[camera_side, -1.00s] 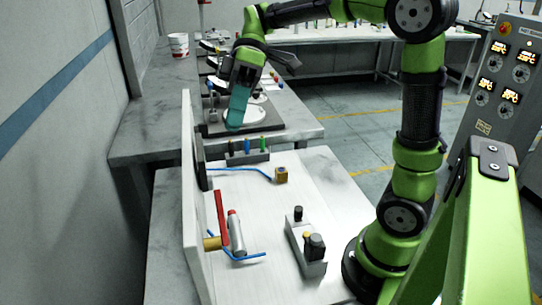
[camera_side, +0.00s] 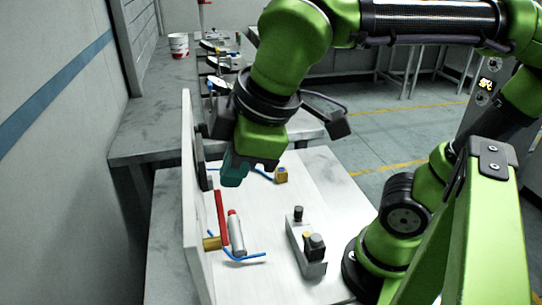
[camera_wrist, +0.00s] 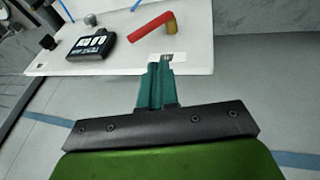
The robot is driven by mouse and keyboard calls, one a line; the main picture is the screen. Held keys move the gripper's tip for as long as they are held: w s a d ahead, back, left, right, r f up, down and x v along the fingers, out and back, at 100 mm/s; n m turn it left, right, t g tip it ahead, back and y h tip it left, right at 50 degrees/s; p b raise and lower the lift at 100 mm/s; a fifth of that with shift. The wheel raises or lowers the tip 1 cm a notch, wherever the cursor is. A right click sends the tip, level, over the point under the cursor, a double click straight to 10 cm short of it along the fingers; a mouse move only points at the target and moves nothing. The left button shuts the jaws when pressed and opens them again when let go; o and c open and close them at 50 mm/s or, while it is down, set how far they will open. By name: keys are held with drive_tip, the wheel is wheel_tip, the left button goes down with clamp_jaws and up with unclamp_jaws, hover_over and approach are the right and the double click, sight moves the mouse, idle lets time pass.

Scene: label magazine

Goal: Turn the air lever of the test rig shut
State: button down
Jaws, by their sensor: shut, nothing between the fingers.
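The red air lever (camera_side: 221,217) is on the white upright panel (camera_side: 194,200) of the test rig, with a brass valve body (camera_side: 212,243) at its lower end. In the wrist view the red lever (camera_wrist: 150,28) lies slanted beside its brass part (camera_wrist: 171,24), beyond the fingertips. My gripper (camera_side: 232,180) has teal fingers, shut and empty, above and behind the lever in the side view and apart from it. In the wrist view the shut fingers (camera_wrist: 155,70) reach the panel's edge in the picture.
A grey block with black knobs (camera_side: 306,248) sits on the white base. A dark display box (camera_wrist: 91,45) shows in the wrist view.

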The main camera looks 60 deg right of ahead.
drive_tip(key=x, duration=0.3)
drive_tip(key=d+x, duration=0.1)
drive_tip(key=x, duration=0.5)
drive_tip(key=shift+w+d, duration=0.2)
drive_tip(key=shift+d, duration=0.15)
drive_tip(key=shift+w+d+f, duration=0.25)
drive_tip(key=shift+f, duration=0.05)
